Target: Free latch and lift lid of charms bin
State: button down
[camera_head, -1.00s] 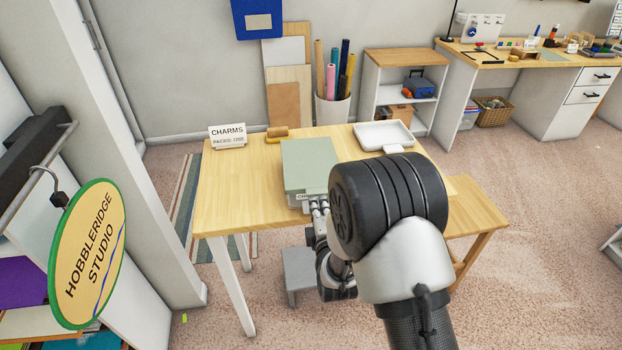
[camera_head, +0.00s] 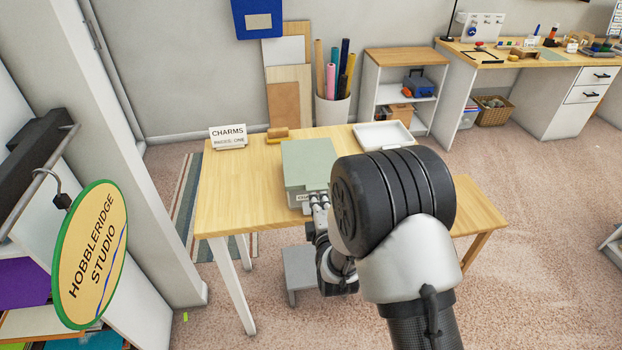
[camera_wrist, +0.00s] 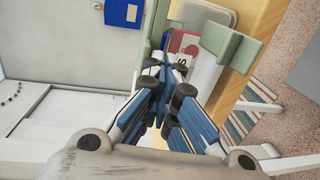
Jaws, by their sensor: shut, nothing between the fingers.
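A red-and-white patch shows behind the fingers. I cannot make out the latch or whether the fingers touch it.
A CHARMS sign (camera_head: 228,137) and a wooden-handled tool (camera_head: 277,134) sit at the table's back left. A white tray (camera_head: 382,135) is at the back right. A wooden bench (camera_head: 475,210) stands to the right. The table's left side is clear.

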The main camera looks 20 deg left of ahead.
jog(key=shift+w+a+r+p, duration=0.25)
jog(key=shift+r+p, duration=0.5)
jog(key=shift+r, duration=0.85)
jog(key=shift+w+a+r+p, duration=0.1)
jog(key=shift+w+r+p, duration=0.45)
jog(key=shift+r, duration=1.1)
jog(key=shift+w+a+r+p, duration=0.1)
jog(key=shift+r+p, duration=0.85)
jog(key=shift+r, duration=0.65)
jog(key=w+a+r+p, duration=0.2)
jog(key=w+r, duration=0.3)
jog(key=r, duration=0.3)
jog(key=shift+a+p, duration=0.35)
jog(key=shift+p, duration=0.1)
jog(key=shift+w+r, duration=0.1)
jog(key=shift+r, duration=0.05)
jog(key=w+a+r+p, duration=0.1)
jog(key=w+a+r, duration=0.3)
jog(key=w, duration=0.3)
jog(key=shift+r+p, duration=0.35)
jog(key=shift+r, duration=0.25)
jog(key=shift+w, duration=0.15)
